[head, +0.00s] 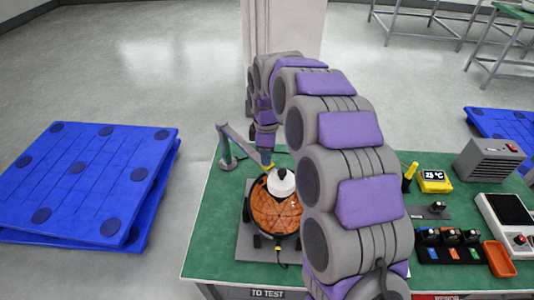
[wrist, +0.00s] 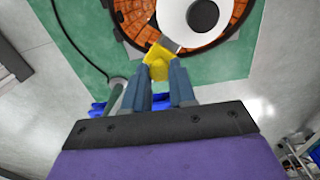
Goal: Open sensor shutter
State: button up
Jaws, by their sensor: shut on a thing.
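A round device (head: 270,214) with an orange-brown ribbed face and a dark rim sits on a grey plate on the green bench. A white disc (head: 281,183) with a black centre covers part of its face. In the wrist view the white disc (wrist: 197,18) lies over the orange face (wrist: 133,18). A yellow tab (wrist: 157,62) with a short metal strip stands at the device's edge. My gripper (wrist: 165,76) is shut on the yellow tab. In the head view my gripper (head: 266,160) is at the device's far edge. I cannot tell which part is the shutter.
A grey jointed stand (head: 228,150) rises left of the device. At the right are a yellow 25 °C display (head: 435,181), a grey heater-like box (head: 490,159), a switch panel (head: 450,245) and an orange tray (head: 499,259). Blue pallets (head: 90,180) lie on the floor left.

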aim_at(257, 156)
jog(key=shift+a, duration=0.15)
jog(key=c, duration=0.3)
jog(key=shift+d, duration=0.35)
grip_shut()
jog(key=shift+w+a+r+p, duration=0.15)
jog(key=shift+w+a+p, duration=0.4)
jog(key=shift+p, duration=0.35)
jog(key=w+a+p, duration=0.2)
jog(key=shift+w+p, duration=0.1)
jog(key=shift+p, duration=0.2)
jog(key=shift+w+a, duration=0.35)
